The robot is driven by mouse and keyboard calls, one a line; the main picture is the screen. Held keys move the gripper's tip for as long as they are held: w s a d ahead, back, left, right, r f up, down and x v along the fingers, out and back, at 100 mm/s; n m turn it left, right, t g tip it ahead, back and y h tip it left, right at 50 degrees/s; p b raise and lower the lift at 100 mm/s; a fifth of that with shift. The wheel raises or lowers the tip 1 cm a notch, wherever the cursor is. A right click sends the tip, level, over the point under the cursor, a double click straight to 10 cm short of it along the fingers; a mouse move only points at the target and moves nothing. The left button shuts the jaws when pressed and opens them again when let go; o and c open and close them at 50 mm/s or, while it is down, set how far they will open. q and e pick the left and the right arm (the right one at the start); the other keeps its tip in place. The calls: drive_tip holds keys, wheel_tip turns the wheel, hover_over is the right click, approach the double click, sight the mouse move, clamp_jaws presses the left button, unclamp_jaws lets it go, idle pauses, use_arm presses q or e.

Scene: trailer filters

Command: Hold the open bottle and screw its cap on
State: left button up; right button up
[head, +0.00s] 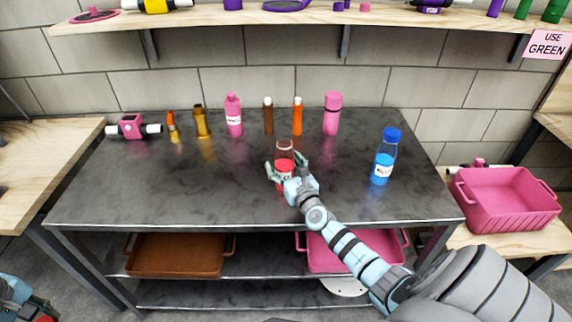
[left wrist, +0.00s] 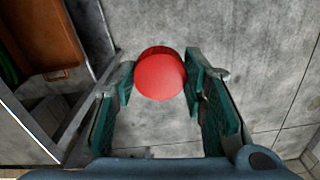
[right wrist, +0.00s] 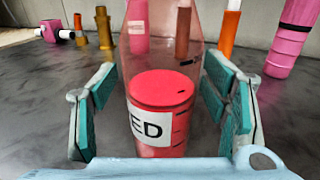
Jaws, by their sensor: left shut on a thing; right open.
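The open bottle (head: 285,151) is clear, with red liquid and a white label, and stands upright on the dark table without a cap. In the right wrist view the bottle (right wrist: 161,88) stands between the fingers of my right gripper (right wrist: 163,100), with gaps on both sides. My right gripper (head: 286,168) is open around its lower part. The red cap (left wrist: 160,76) is between the fingertips of my left gripper (left wrist: 160,82), which is shut on it. In the head view my left gripper (head: 42,308) shows only partly at the lower left corner, away from the table and low.
A blue bottle (head: 384,160) with a blue cap stands at the table's right. Pink, brown and orange bottles line the table's back. A pink crate (head: 500,203) stands on a side bench at right. An orange tray (head: 178,262) is on the shelf below. The table's front left is clear.

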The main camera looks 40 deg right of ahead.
use_arm(q)
drive_tip(key=shift+r, duration=0.25)
use_arm(e)
drive_tip(key=shift+r, duration=0.2)
use_arm(q)
drive_tip(key=shift+r+p, duration=0.15)
drive_tip(key=shift+p, duration=0.2)
use_arm(e)
drive_tip(key=shift+s+a, duration=0.1)
drive_tip(key=shift+s, duration=0.25)
use_arm(q)
drive_tip(key=shift+r+p, duration=0.9)
use_arm(e)
drive_tip(key=v, duration=1)
drive_tip(key=shift+s, duration=0.1)
drive_tip(key=shift+s+a, duration=0.15)
drive_tip(key=shift+s, duration=0.35)
